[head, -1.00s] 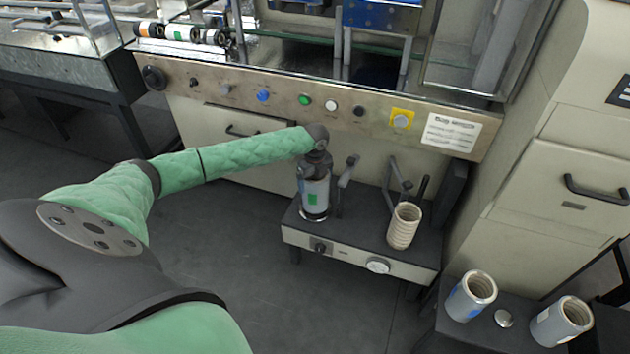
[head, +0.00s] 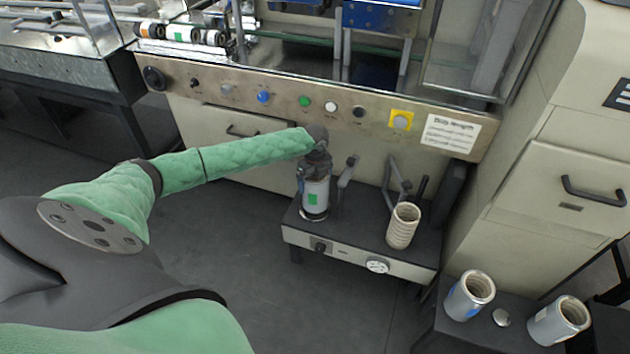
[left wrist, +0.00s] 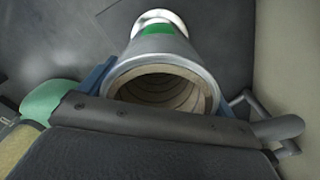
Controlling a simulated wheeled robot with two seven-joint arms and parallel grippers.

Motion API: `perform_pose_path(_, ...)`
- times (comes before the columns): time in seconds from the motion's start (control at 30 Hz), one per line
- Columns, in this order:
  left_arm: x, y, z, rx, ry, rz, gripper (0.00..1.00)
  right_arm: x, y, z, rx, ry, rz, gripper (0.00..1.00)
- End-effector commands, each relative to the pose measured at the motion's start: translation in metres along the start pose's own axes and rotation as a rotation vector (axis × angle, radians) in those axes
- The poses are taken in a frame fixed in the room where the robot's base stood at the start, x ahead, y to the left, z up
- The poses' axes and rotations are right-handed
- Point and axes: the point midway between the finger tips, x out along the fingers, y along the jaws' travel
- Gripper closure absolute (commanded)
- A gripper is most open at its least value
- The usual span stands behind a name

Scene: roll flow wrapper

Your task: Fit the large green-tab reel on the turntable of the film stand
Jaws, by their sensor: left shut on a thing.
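The large green-tab reel (head: 315,194), silver-grey with a green patch, stands upright at the left end of the film stand (head: 360,238). My left gripper (head: 317,166) reaches down onto its top and is shut on it. In the left wrist view the blue-edged fingers (left wrist: 158,82) sit on either side of the reel's (left wrist: 160,47) open, beige-lined rim. A bright round disc (left wrist: 160,18) shows beyond the reel's far end; the turntable is mostly hidden beneath it. I cannot tell whether the reel rests fully on it. My right gripper is not in view.
A beige ribbed core (head: 403,226) stands at the stand's right, near grey arms (head: 345,172). Two other reels (head: 470,295) (head: 560,321) stand on a dark low table at lower right. The machine's button panel (head: 300,100) lies close behind my arm.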

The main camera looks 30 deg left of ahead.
Motion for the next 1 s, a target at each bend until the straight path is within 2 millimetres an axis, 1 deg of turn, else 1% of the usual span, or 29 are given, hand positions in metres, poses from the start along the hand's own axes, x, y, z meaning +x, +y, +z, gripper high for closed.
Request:
perform_pose_path(0.23, 0.002, 0.000, 0.000, 0.000, 0.000, -0.001, 0.47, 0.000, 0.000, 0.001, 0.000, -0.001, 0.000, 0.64)
perform_pose_path(1.0, 0.020, 0.000, 0.000, 0.000, 0.001, 0.000, 0.47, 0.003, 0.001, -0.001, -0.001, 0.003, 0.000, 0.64)
